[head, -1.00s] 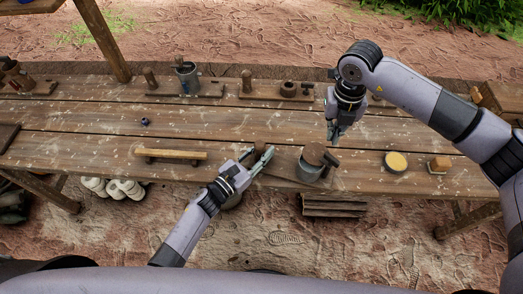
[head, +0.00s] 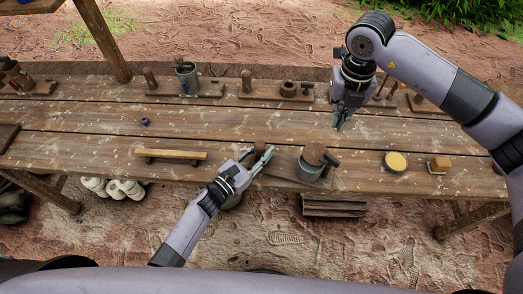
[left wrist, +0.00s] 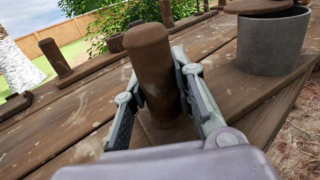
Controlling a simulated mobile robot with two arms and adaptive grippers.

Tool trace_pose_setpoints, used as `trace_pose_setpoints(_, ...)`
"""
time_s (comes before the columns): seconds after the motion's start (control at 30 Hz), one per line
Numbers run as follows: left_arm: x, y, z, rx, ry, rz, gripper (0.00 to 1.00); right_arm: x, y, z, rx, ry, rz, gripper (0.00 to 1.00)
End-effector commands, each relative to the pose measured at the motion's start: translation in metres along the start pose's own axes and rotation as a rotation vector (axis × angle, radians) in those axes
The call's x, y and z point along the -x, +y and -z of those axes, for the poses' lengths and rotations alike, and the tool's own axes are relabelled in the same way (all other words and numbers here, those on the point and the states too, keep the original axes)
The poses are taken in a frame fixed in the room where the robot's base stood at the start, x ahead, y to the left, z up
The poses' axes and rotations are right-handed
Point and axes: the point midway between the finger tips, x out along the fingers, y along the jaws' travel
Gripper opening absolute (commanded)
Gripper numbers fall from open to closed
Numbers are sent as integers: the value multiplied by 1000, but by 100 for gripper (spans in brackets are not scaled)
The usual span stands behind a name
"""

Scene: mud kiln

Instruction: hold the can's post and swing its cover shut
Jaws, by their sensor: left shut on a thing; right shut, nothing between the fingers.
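The grey metal can (head: 309,173) stands on a board at the table's front edge. Its brown round cover (head: 315,152) lies over the top, with a dark knob at the right; I cannot tell if it sits fully flush. The can also shows in the left wrist view (left wrist: 270,47). The brown wooden post (left wrist: 150,70) stands upright on the same board, left of the can. My left gripper (head: 262,158) is shut around the post. My right gripper (head: 341,126) is shut and empty, behind and to the right of the can, apart from it.
A yellow-topped round tin (head: 396,161) and a brush-like block (head: 439,165) lie to the right. A wooden bar (head: 170,154) lies at the left. A similar can (head: 187,77) on a board stands at the back. The middle of the table is mostly clear.

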Motion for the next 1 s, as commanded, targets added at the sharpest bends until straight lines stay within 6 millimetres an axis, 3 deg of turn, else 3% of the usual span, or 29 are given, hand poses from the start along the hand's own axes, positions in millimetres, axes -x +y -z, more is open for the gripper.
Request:
trace_pose_setpoints(0.3, 0, 0, 0, 1, 0, 0, 0, 10, 0, 0, 1, 1, 1, 0)
trace_pose_setpoints(0.33, 0, 0, 0, 1, 0, 0, 25, 9, 0, 0, 1, 1, 1, 0)
trace_pose_setpoints(0.67, 0, 0, 0, 0, 0, 0, 47, 9, 0, 0, 1, 1, 1, 0)
trace_pose_setpoints(1.0, 2, 0, 0, 0, 1, 0, 48, 9, 0, 0, 1, 1, 1, 0)
